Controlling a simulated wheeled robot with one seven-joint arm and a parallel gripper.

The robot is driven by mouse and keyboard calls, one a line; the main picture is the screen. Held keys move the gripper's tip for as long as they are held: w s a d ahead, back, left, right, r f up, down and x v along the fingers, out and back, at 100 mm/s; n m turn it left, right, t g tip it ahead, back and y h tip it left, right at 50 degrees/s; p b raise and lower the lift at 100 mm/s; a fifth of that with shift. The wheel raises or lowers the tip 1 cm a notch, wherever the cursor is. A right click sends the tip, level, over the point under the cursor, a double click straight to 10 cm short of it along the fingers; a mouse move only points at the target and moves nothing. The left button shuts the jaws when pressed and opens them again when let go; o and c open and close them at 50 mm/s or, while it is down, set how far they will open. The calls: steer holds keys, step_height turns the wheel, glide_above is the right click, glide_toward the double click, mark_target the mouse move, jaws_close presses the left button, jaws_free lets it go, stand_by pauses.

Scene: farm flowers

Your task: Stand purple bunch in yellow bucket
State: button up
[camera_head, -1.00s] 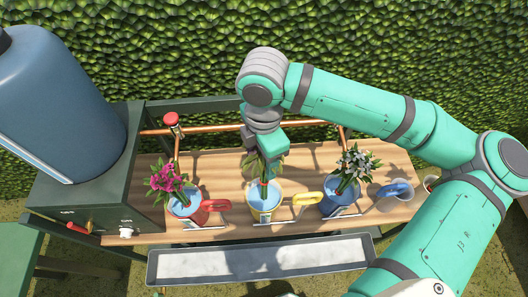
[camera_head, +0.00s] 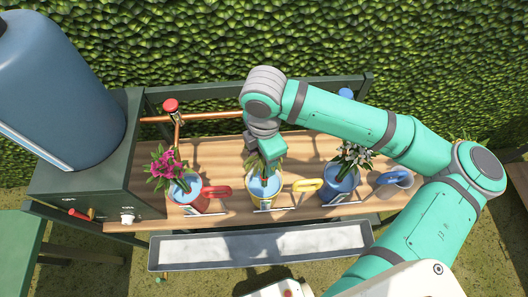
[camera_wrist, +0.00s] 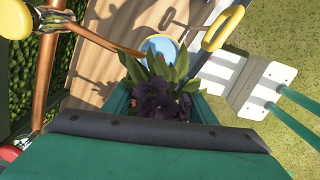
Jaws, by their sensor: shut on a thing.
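My gripper (camera_head: 268,150) is above the yellow bucket (camera_head: 265,200) at the middle of the bench. It is shut on the purple bunch (camera_wrist: 160,102), whose dark purple blooms and green leaves show close up in the wrist view. In the head view the leaves of the bunch (camera_head: 258,165) hang below my gripper, over the bucket's mouth. The bucket shows pale blue inside and has a yellow handle at its right. In the wrist view the bucket (camera_wrist: 163,45) lies beyond the leaves. The stem ends are hidden there, and I cannot tell how deep they reach.
A red-handled bucket (camera_head: 197,200) with pink flowers (camera_head: 168,166) stands left. A blue bucket (camera_head: 338,190) with white flowers (camera_head: 354,157) stands right, near a grey blue-handled can (camera_head: 396,181). A copper pipe (camera_head: 205,116) runs behind. A grey trough (camera_head: 260,247) lies in front.

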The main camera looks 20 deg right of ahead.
steer(key=shift+f, duration=2.35)
steer(key=o, duration=1.7)
steer(key=shift+r, duration=0.1)
step_height(320, 180, up, 11)
steer(key=shift+f, duration=0.15)
